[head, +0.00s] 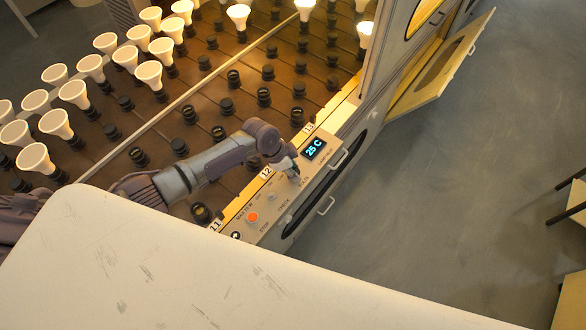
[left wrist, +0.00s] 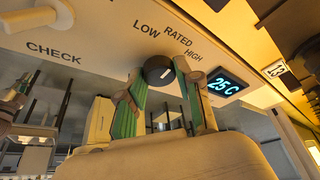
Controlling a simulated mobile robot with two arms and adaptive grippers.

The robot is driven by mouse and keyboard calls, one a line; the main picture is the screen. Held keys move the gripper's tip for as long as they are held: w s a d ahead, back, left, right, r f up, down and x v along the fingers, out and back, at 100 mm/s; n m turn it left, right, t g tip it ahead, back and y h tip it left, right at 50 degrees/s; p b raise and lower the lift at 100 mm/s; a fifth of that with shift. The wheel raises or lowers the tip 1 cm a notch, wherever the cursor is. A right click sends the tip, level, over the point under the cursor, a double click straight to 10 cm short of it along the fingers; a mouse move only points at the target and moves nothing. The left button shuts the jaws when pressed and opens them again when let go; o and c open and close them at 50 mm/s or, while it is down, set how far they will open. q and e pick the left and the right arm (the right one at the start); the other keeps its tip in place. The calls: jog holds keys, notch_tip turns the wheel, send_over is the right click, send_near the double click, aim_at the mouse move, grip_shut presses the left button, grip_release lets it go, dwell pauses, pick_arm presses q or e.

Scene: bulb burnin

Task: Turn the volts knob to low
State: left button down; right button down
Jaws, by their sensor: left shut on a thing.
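The volts knob (left wrist: 157,70) is a round dark knob with a short white mark, below the printed labels LOW, RATED and HIGH in the left wrist view. The mark shows on the right part of its face; I cannot tell for sure which label it points to. My left gripper (left wrist: 165,82) has its green-padded fingers on both sides of the knob and is shut on it. In the head view my left gripper (head: 288,168) is at the control panel (head: 270,207), hiding the knob. My right gripper is not in view.
A display (head: 314,148) reading 25 C sits beside the knob. An orange button (head: 253,217) is further down the panel. Bulbs (head: 149,74) and dark sockets fill the rack behind my left arm. A cabinet door (head: 440,70) stands open. A pale scuffed surface (head: 150,270) fills the foreground.

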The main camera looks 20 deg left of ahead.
pick_arm(q)
jog(key=shift+s+d+r+n+t+y+p, duration=0.15)
jog(key=shift+n+t+p, duration=0.1)
jog(key=shift+n+p, duration=0.65)
jog(key=shift+w+a+r+n+t+y+p, duration=0.15)
jog(key=shift+n+t+p, duration=0.1)
jog(key=shift+n+p, duration=0.6)
jog(key=n+p, duration=0.1)
jog(key=n+y+p, duration=0.1)
jog(key=shift+s+d+f+n+t+p, duration=0.1)
jog(key=shift+d+f+n+t+p, duration=0.05)
jog(key=shift+n+t+p, duration=0.2)
jog(key=shift+f+n+y+p, duration=0.1)
jog(key=shift+n+y+p, duration=0.2)
jog(key=shift+n+p, duration=0.4)
jog(key=shift+n+t, duration=0.25)
jog(key=shift+n, duration=0.05)
jog(key=c, duration=0.8)
grip_release()
jog(key=shift+o, duration=0.2)
jog(key=v, duration=1.2)
